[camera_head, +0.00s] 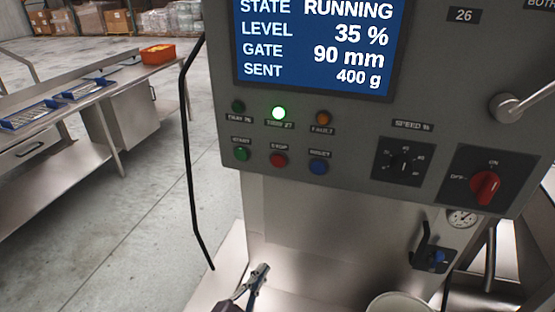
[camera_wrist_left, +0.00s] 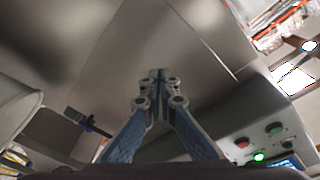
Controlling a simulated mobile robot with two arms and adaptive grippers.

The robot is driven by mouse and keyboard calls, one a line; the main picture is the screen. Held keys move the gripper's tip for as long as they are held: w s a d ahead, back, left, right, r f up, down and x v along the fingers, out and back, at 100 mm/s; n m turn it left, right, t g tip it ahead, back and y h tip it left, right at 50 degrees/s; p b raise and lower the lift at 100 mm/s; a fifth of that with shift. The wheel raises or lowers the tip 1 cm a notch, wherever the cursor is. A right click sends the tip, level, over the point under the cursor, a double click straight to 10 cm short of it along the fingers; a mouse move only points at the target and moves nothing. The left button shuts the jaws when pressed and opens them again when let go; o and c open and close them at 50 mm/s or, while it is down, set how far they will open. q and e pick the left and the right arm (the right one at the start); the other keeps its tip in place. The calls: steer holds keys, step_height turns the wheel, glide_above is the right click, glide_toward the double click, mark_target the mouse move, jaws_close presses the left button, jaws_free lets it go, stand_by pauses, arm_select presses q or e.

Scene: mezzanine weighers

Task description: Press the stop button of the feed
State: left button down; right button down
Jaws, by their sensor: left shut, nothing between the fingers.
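The control panel (camera_head: 340,130) hangs in the middle of the head view. Its red stop button (camera_head: 279,160) sits in the lower row, between the green start button (camera_head: 241,153) and the blue reset button (camera_head: 318,167). The screen (camera_head: 318,45) reads state RUNNING, level 35 %, gate 90 mm, sent 400 g. My left gripper (camera_head: 259,274) is shut and empty, below the panel and apart from the buttons. In the left wrist view the shut fingers (camera_wrist_left: 158,85) show, with a red button (camera_wrist_left: 242,142) at the lower right. My right gripper is not in view.
A lit green lamp (camera_head: 279,113) sits above the stop button. A speed knob (camera_head: 404,162) and a red on/off switch (camera_head: 485,187) are to the right. A black cable (camera_head: 188,150) hangs at the panel's left. A steel bench (camera_head: 70,130) with blue trays stands far left.

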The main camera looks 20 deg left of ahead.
arm_select(q)
step_height(320, 180, up, 18)
steer(key=s+m+t+h, duration=0.1)
steer(key=m+t+h, duration=0.2)
steer(key=m+t, duration=0.1)
steer(key=m+t+h+p, duration=0.1)
steer(key=m+t+h, duration=0.1)
steer(key=m+h, duration=0.25)
glide_toward(278, 161)
steer(key=s+d+r, duration=0.2)
steer(key=s+r, duration=0.4)
steer(key=shift+s+d+f+m, duration=0.1)
steer(key=shift+s+d+m, duration=0.1)
steer(key=shift+m, duration=0.25)
steer(key=shift+w, duration=0.1)
steer(key=w+b, duration=0.1)
steer(key=w, duration=0.7)
steer(key=shift+w, duration=0.35)
steer(key=shift+d, duration=0.1)
steer(key=shift+w, duration=0.45)
